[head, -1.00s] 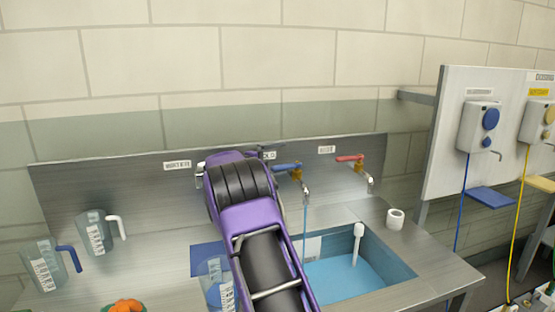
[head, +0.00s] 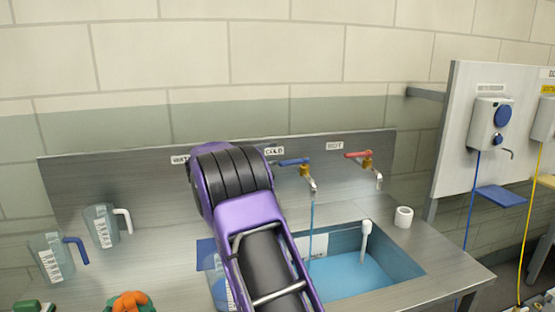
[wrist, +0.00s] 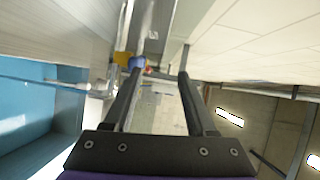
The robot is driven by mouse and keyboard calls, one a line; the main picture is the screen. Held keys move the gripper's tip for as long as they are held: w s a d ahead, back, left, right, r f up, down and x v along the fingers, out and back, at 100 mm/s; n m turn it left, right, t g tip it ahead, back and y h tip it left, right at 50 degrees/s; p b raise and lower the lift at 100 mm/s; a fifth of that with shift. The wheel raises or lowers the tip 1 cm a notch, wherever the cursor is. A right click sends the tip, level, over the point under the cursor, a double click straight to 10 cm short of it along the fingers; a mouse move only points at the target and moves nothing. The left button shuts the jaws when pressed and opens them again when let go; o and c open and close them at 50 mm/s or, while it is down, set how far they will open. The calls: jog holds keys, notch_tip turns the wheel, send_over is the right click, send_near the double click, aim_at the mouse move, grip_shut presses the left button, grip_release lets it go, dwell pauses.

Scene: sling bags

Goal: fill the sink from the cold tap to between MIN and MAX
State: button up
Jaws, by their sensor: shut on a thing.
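The cold tap's blue handle (head: 293,162) sits left of the red hot tap (head: 357,155) on the steel backsplash. A thin stream of water (head: 312,215) runs from the cold spout into the sink (head: 412,272), where blue water (head: 345,275) lies. MIN and MAX marks cannot be read. In the head view my purple arm hides my gripper. In the wrist view my gripper (wrist: 161,68) has its fingertips at the cold tap, with the blue handle (wrist: 137,62) by the left fingertip. It is shut on this handle, though the contact is hard to see.
A white standpipe (head: 366,240) rises in the sink. A white ring-shaped item (head: 403,217) stands on the counter at right. Jugs with a white handle (head: 102,226) and a blue handle (head: 50,258) stand at left. Another jug is partly behind my arm.

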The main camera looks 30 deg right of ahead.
jog(key=b+v, duration=0.1)
jog(key=v, duration=1.2)
jog(key=shift+a+f, duration=0.2)
jog(key=shift+f, duration=0.35)
dwell(0.5)
